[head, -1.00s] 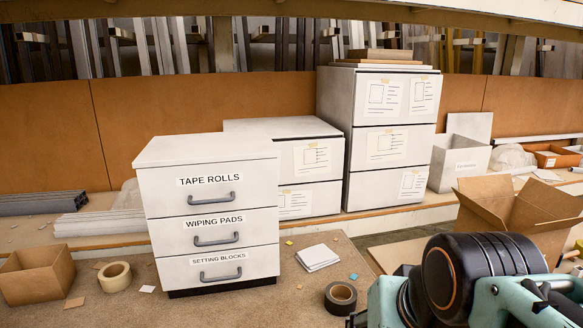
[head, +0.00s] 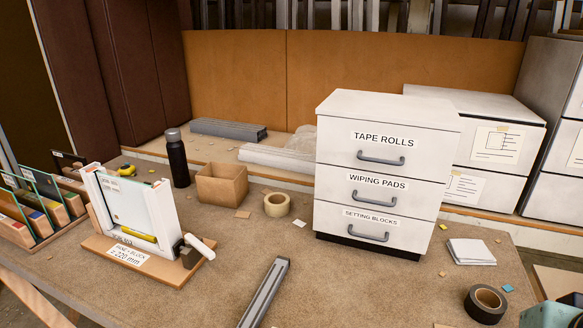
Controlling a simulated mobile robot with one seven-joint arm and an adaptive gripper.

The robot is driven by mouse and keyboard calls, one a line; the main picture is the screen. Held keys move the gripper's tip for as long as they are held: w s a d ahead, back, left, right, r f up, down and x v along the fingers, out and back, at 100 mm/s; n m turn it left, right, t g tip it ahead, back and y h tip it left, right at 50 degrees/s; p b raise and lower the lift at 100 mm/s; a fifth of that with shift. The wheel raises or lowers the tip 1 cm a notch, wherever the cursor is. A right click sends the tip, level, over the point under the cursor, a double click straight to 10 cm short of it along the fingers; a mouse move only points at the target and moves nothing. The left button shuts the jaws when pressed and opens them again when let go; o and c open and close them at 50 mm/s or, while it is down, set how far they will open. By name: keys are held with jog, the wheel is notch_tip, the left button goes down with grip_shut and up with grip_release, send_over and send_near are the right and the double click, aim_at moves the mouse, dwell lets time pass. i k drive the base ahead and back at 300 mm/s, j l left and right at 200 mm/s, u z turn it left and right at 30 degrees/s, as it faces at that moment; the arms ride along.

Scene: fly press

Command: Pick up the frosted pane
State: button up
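A pale, whitish pane (head: 134,207) stands upright in a white frame on a wooden base at the left of the table. A card on the base reads "PANE + BLOCK = 220 mm". More upright panes (head: 45,187) with dark or greenish edges stand in wooden racks at the far left, partly cut off by the picture edge. I cannot tell for sure which pane is the frosted one. Only a teal bit of my arm shows at the bottom right corner; my gripper is out of view.
A white drawer unit (head: 385,175) stands mid-table. A dark tape roll (head: 486,304) lies at front right.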

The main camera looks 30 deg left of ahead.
aim_at(125, 199)
jog(key=j+u, duration=0.15)
jog(key=u, duration=2.1)
jog(key=i+j+u, duration=0.35)
jog(key=j+u, duration=0.15)
jog(key=j, duration=0.2)
jog(key=i+j+u, duration=0.8)
jog(key=i, duration=0.2)
jog(key=i+z, duration=0.25)
jog(key=i, duration=0.3)
jog(key=i+j+z, duration=0.25)
jog(key=i, duration=0.25)
jog(key=i+z, duration=0.2)
jog(key=z, duration=0.15)
jog(key=i+z, duration=0.45)
jog(key=z, duration=0.3)
jog(key=i+l+z, duration=0.15)
jog(key=i+z, duration=0.55)
